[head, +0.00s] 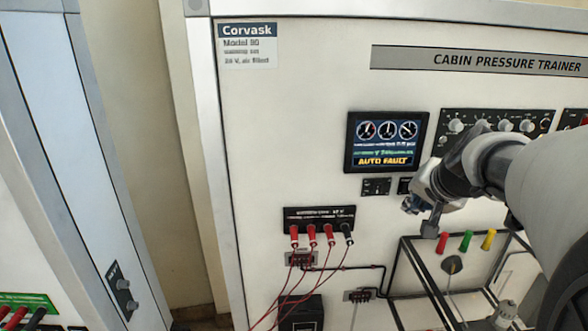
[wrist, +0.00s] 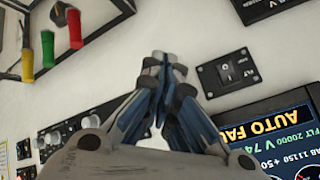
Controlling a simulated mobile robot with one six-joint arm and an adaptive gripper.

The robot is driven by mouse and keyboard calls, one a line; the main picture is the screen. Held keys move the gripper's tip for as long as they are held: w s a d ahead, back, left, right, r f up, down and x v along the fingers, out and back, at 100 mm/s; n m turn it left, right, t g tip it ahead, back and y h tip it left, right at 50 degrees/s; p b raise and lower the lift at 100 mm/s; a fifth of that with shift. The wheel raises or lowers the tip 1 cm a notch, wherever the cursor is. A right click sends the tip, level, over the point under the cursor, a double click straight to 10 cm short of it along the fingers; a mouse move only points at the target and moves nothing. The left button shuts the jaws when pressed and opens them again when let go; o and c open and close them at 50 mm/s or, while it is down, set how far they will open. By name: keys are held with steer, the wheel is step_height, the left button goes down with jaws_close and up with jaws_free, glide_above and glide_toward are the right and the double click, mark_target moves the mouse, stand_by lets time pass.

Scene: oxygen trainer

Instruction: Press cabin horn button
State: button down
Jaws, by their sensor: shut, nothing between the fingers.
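I cannot pick out a button labelled as the cabin horn in either view. My gripper (head: 410,207) is shut and empty in front of the trainer panel (head: 270,130), right of and below the display. In the wrist view its fingertips (wrist: 165,60) meet beside a small black switch plate (wrist: 229,73) with one rocker; I cannot tell whether they touch the panel. In the head view a small switch plate (head: 376,187) sits under the display, and another (head: 404,186) is partly hidden by my gripper.
The display (head: 386,143) reads AUTO FAULT. Red (head: 443,242), green (head: 466,241) and yellow (head: 488,239) handles stand out below my gripper, near a framed box. A knob panel (head: 497,124) is above. Red cables (head: 283,300) hang from a jack strip (head: 319,219) at left.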

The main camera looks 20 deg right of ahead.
steer(key=s+b, duration=0.1)
steer(key=s, duration=0.1)
steer(key=s+a+b, duration=0.1)
steer(key=s, duration=0.2)
steer(key=shift+r, duration=0.1)
stand_by(0.3)
steer(key=shift+w, duration=0.1)
stand_by(0.4)
